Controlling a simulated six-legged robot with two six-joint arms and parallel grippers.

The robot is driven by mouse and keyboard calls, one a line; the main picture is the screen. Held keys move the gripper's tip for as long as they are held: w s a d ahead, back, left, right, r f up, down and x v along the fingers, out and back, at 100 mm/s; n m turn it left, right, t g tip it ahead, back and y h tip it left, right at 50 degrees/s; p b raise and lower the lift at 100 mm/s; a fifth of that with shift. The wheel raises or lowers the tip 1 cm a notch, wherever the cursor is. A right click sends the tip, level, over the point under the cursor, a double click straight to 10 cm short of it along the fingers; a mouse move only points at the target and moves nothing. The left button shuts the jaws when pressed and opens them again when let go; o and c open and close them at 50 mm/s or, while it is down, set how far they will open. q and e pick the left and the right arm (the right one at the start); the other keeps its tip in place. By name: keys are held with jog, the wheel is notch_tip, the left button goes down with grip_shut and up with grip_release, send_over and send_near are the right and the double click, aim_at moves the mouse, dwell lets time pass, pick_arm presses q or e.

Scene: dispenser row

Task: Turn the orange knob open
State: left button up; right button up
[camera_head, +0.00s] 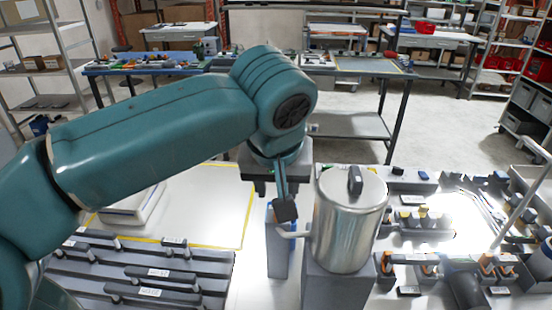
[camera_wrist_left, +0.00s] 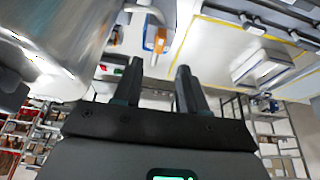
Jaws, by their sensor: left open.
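A silver metal dispenser (camera_head: 350,222) with a black lid handle stands upright on a grey block, and its spout (camera_head: 292,233) points left. The orange knob (camera_wrist_left: 160,40) shows in the left wrist view beside the pale spout, with a blue container (camera_wrist_left: 149,30) close behind it. My left gripper (camera_head: 286,210) is just above the spout, pointing down. In the left wrist view its jaws (camera_wrist_left: 160,66) are open and empty, with the knob beyond the gap between the fingertips. My right gripper is not in view.
A grey stand (camera_head: 278,262) is below the spout. Dark rails (camera_head: 150,272) with labels lie at left, near a white scale (camera_head: 132,205). Several small orange and black items crowd the table right of the dispenser. A yellow-bordered white area (camera_head: 215,205) is mostly clear.

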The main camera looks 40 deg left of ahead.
pick_arm(q)
jog(key=v, duration=0.8)
jog(key=shift+p, duration=0.45)
